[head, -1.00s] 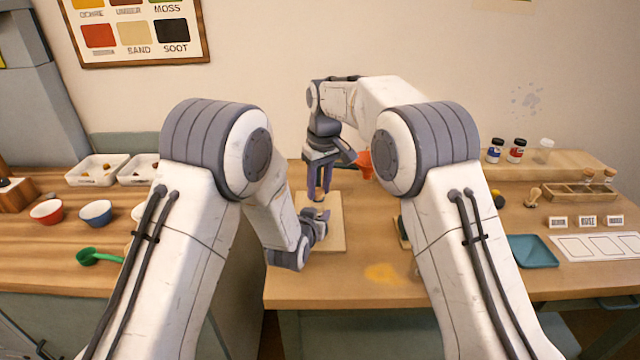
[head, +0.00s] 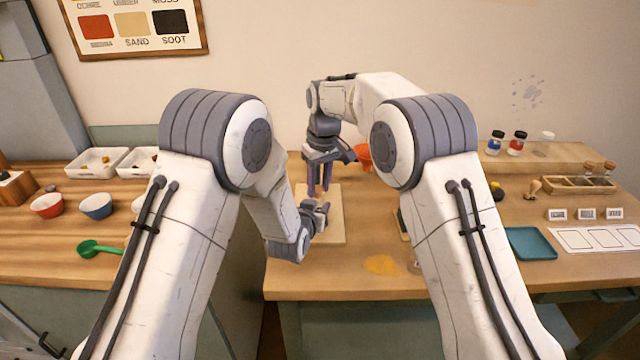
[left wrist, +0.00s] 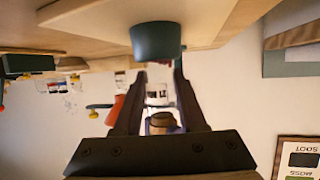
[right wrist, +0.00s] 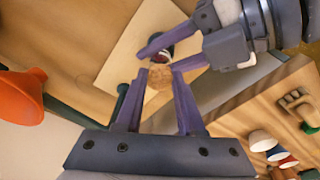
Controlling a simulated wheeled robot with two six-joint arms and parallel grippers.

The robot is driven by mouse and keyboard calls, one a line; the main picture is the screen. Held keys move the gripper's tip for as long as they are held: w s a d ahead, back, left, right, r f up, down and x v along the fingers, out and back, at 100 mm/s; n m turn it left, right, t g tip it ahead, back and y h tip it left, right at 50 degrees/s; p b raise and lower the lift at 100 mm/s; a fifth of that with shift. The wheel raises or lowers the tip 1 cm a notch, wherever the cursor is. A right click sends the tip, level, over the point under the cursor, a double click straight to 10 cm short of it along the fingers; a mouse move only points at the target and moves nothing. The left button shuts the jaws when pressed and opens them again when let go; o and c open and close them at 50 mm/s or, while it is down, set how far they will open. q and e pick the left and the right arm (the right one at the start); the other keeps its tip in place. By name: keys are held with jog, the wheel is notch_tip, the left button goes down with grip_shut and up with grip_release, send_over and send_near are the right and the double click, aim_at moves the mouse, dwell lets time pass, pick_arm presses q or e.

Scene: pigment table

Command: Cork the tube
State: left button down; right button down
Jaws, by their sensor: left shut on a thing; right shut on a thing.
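In the head view my right gripper (head: 319,188) points down over the pale board (head: 335,230). In the right wrist view its purple fingers are shut on a tan cork (right wrist: 159,77). My left gripper (head: 322,212) comes in from the left, just below it, and its fingers (right wrist: 172,54) also show in the right wrist view. It is shut on what looks like the clear tube (left wrist: 158,92), faint between its fingers in the upside-down left wrist view. The cork (left wrist: 163,118) shows there close to the tube's end. I cannot tell whether they touch.
A dark green round object (left wrist: 155,40) is near the left fingertips. An orange funnel (right wrist: 18,98) stands beside the right gripper. Bowls (head: 96,206) are on the left counter.

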jog(key=shift+f, duration=0.85)
dwell(0.7)
jog(key=shift+r, duration=0.45)
jog(key=shift+s+f, duration=0.1)
jog(key=shift+f, duration=0.6)
dwell(1.7)
jog(key=shift+d, duration=0.1)
jog(key=shift+r, duration=0.5)
jog(key=shift+r, duration=0.55)
dwell(0.5)
